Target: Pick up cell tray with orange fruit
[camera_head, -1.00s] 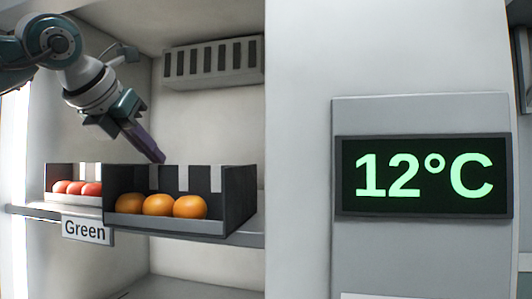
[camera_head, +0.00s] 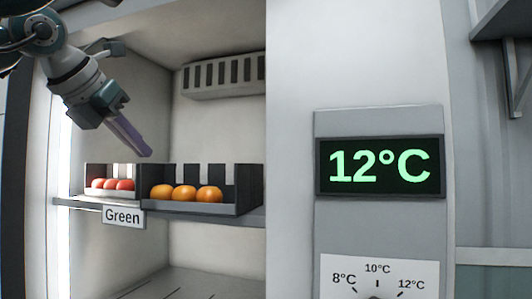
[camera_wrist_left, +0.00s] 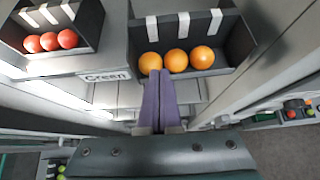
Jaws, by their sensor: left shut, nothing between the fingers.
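The dark cell tray (camera_head: 240,190) with orange fruit (camera_head: 185,194) stands on a shelf in the head view. Three orange fruits sit in a row at its open front, and pale strips mark its back wall. It also shows in the left wrist view (camera_wrist_left: 238,45), beyond the fingertips. My left gripper (camera_head: 147,153) is shut and empty. Its purple fingers point down and right, above and in front of the tray, apart from it as far as I can tell. In the left wrist view the shut fingers (camera_wrist_left: 158,76) overlap the tray's front edge. My right gripper is not in view.
A second dark tray (camera_head: 88,176) with red fruit stands to the left on the same shelf (camera_head: 75,204). A label reading "Green" (camera_head: 123,216) hangs on the shelf edge. A vent (camera_head: 225,76) is on the back wall. A 12°C display (camera_head: 380,167) is on the panel at right.

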